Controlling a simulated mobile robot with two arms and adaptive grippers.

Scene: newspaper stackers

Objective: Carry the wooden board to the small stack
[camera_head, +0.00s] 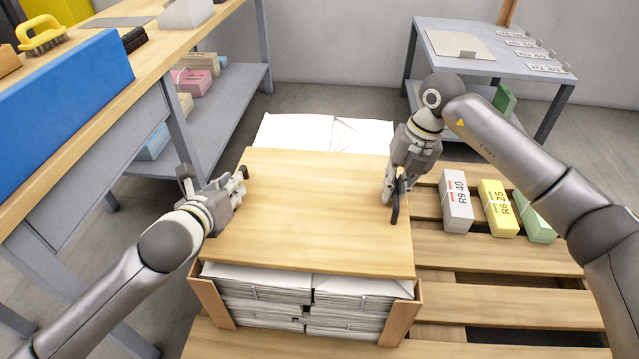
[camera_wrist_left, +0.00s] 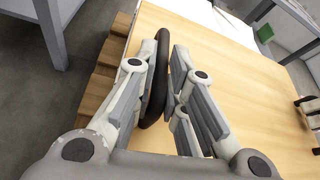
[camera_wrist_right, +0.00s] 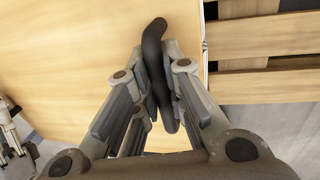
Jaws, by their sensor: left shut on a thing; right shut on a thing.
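The wooden board (camera_head: 315,215) is a flat pale panel with a dark handle on its left (camera_wrist_left: 155,85) and right (camera_wrist_right: 153,65) sides. It lies level over a tall stack of white newspapers (camera_head: 265,296) between wooden side panels. I cannot tell whether it touches that stack. My left gripper (camera_head: 241,178) is shut on the left handle. My right gripper (camera_head: 396,205) is shut on the right handle. More white papers (camera_head: 290,132) show behind the board; their height is hidden.
A slatted pallet (camera_head: 500,303) lies below, with grey (camera_head: 457,212), yellow (camera_head: 499,218) and green bundles (camera_head: 538,222) at right. A workbench (camera_head: 75,120) with a blue box (camera_head: 60,115) stands left. A grey table (camera_head: 490,50) stands at back right.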

